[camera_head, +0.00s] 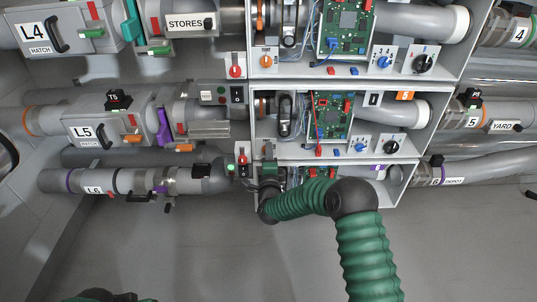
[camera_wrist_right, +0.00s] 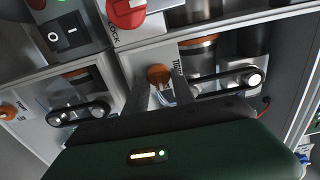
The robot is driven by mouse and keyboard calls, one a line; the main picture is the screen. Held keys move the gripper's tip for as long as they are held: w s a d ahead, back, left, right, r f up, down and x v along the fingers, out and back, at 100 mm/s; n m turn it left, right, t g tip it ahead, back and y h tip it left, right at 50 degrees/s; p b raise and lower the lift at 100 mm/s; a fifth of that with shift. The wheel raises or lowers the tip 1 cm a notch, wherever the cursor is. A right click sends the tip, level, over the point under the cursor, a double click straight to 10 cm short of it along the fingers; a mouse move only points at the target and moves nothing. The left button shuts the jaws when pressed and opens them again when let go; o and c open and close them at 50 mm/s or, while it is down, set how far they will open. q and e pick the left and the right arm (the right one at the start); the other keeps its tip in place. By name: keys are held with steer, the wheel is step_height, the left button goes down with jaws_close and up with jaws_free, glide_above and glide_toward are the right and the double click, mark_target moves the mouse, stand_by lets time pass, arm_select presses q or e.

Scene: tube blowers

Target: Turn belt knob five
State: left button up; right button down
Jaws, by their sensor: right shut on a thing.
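My right gripper (camera_head: 269,152) is at the lower left corner of the fifth blower box (camera_head: 437,100), with my green arm rising to it from below. In the right wrist view its two fingers (camera_wrist_right: 160,90) are closed around an orange knob (camera_wrist_right: 158,74) on a pale panel. Part of a printed label shows beside the knob. In the head view the gripper covers this knob. A black belt (camera_head: 285,108) on two pulleys sits above it in the same box. My left gripper is not in view.
A red lock knob (camera_wrist_right: 125,12) and a black rocker switch (camera_wrist_right: 68,35) are close to the gripper. A neighbouring box has another orange knob (camera_wrist_right: 9,112) and belt (camera_wrist_right: 78,113). A green circuit board (camera_head: 331,115) is to the right.

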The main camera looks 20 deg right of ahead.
steer(key=shift+s+f, duration=0.1)
steer(key=shift+f, duration=0.25)
steer(key=c, duration=1.3)
jaws_free()
steer(key=shift+d+r, duration=0.1)
steer(key=shift+c, duration=0.2)
steer(key=p+v, duration=0.6)
steer(key=v, duration=1.1)
steer(key=shift+p, duration=0.35)
steer(key=shift+r, duration=0.1)
